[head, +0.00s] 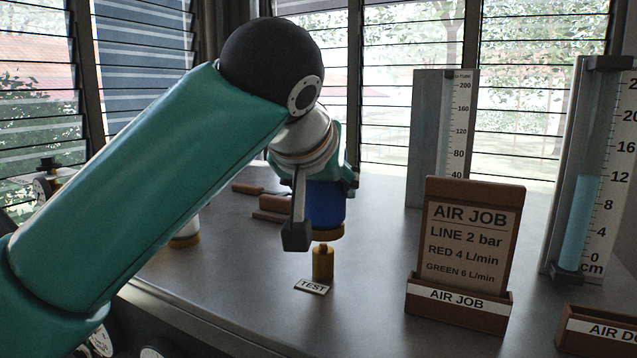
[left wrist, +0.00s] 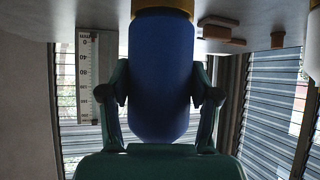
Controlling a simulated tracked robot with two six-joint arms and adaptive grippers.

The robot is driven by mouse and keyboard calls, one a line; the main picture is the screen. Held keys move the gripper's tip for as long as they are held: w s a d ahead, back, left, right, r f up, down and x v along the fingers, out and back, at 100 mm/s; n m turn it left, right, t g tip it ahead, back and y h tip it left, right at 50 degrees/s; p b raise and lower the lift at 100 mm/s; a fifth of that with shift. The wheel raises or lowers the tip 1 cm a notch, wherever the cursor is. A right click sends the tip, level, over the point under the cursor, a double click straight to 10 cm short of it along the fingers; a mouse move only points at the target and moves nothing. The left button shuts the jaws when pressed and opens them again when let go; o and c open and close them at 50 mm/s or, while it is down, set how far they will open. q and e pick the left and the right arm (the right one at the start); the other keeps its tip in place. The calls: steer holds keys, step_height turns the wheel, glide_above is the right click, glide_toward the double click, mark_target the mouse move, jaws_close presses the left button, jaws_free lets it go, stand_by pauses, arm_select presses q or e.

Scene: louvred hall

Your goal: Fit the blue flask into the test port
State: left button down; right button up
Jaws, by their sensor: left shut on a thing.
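The blue flask (head: 325,205) is upright in my left gripper (head: 322,212), with a brass-coloured collar at its lower end. In the left wrist view the blue flask (left wrist: 160,75) fills the middle, with the fingers of my left gripper (left wrist: 162,95) shut on both sides of it. The test port (head: 322,263) is a short brass cylinder standing on the grey table, with a TEST label (head: 312,286) in front of it. The flask's collar is just above the port; a small gap seems to show between them. My right gripper is not in view.
A wooden AIR JOB card holder (head: 458,305) stands right of the port. Two tall gauges (head: 430,130) (head: 585,190) stand behind and to the right. Brown wooden blocks (head: 272,207) lie behind the flask. The grey table (head: 375,250) is bare between port and card.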

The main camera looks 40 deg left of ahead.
arm_select(q)
steer(key=shift+f+b, duration=0.9)
steer(key=shift+f, duration=0.2)
steer(key=shift+r, duration=0.1)
steer(key=shift+c, duration=0.9)
jaws_free()
